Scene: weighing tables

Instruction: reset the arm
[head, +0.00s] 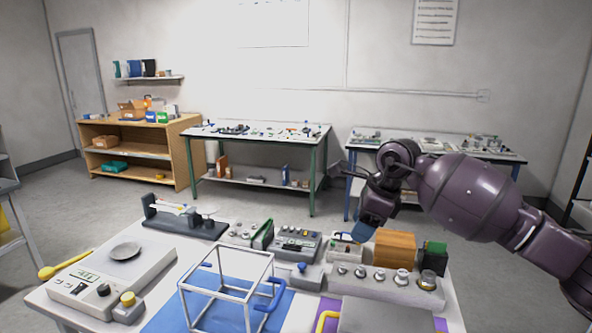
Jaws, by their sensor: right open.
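My right arm comes in from the right, dark purple, and reaches over the back right part of the near table (455,310). Its gripper (372,203) is open and hangs above the table's back edge, apart from the things below it. A blue piece shows at its lower end; I cannot tell if it is part of the gripper. No held object is clear. My left arm and gripper are not in view.
Below the right gripper stand a wooden block (395,248), a green and black box (433,257) and a grey tray of weights (400,291). A white wire frame (226,309) stands on a blue mat (160,318). A scale (90,282) sits at left.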

